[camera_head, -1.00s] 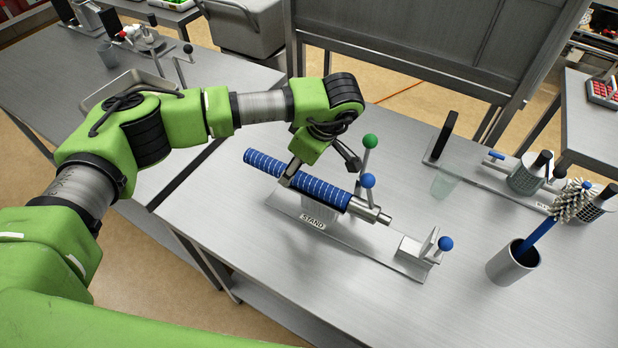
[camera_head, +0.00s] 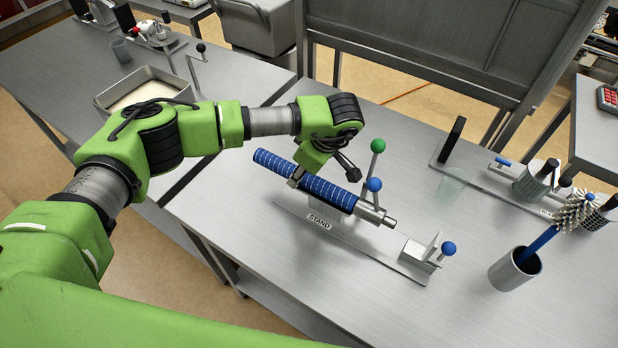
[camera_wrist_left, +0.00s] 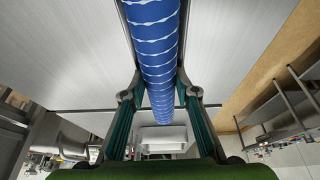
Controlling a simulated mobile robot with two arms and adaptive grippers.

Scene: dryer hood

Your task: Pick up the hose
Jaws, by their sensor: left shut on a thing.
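The hose (camera_head: 328,193) is a blue ribbed tube with white lines and a silver metal end at its right. My left gripper (camera_head: 318,172) is shut around the middle of the hose from above. The left wrist view shows the hose (camera_wrist_left: 160,60) running lengthwise between the two fingers. The hose lies over the support of the stand (camera_head: 318,221); whether it still touches the support is hard to tell. The green-knobbed lever (camera_head: 377,147) and blue-knobbed lever (camera_head: 374,185) stand close to its right part. My right gripper is not in view.
A bracket with a blue knob (camera_head: 448,248) sits at the right end of the stand's plate. A metal cup (camera_head: 510,272) holds a brush at right. A clear beaker (camera_head: 450,184) stands behind. An open metal bin (camera_head: 135,92) sits on the left table.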

